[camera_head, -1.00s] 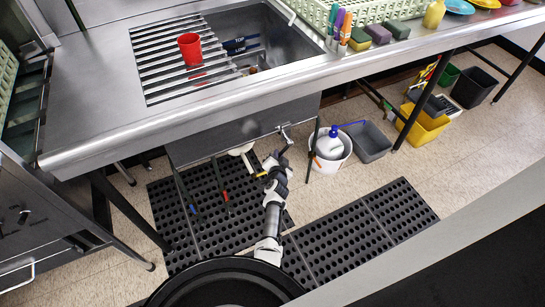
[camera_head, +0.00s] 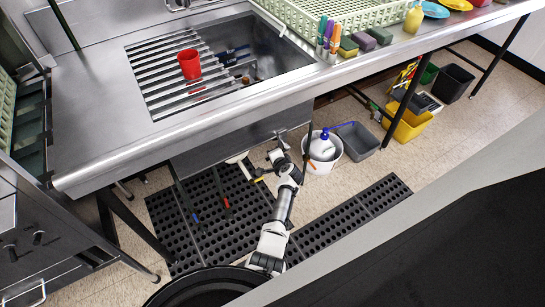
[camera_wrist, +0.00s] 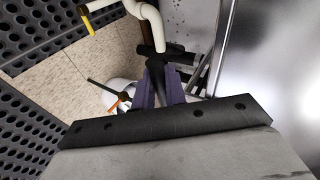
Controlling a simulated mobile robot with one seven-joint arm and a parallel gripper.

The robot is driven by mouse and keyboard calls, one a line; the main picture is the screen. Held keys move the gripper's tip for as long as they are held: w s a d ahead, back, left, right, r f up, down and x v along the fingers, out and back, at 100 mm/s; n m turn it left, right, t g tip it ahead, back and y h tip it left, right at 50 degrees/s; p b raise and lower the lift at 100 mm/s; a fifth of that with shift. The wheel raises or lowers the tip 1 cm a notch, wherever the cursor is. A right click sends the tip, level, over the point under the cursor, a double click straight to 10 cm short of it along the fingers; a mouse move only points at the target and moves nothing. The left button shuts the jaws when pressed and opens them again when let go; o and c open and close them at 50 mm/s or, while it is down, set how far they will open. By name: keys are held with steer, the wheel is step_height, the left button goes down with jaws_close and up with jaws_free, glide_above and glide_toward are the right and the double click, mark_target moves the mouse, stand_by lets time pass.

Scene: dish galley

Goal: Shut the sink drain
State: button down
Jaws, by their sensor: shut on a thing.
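The steel sink (camera_head: 285,50) is set in the counter, with slatted bars over its left part. Its drain opening is not clearly visible. A drain lever (camera_head: 281,133) shows at the lower front of the basin. My gripper (camera_head: 275,156) is below the counter front, at the lever. In the wrist view, my gripper's dark fingers (camera_wrist: 158,85) are closed around a black handle (camera_wrist: 158,52) beneath the sink. A white drain pipe (camera_wrist: 150,18) curves down just beyond that handle. The fingers cover part of the handle.
A red cup (camera_head: 189,65) stands on the slats. A white bucket (camera_head: 324,157) with a bottle, a grey bin (camera_head: 358,141) and a yellow bin (camera_head: 409,124) stand right of my gripper. Table legs and perforated black mats (camera_head: 345,222) are nearby.

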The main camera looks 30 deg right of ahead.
steer(key=shift+r+y, duration=0.25)
steer(key=shift+y, duration=0.05)
steer(key=shift+m, duration=0.3)
steer(key=c, duration=1.5)
jaws_free()
steer(key=shift+r, duration=0.1)
steer(key=shift+s, duration=0.1)
steer(key=v, duration=1.3)
steer(key=shift+s+r, duration=0.2)
steer(key=shift+s, duration=0.05)
steer(key=shift+d, duration=0.1)
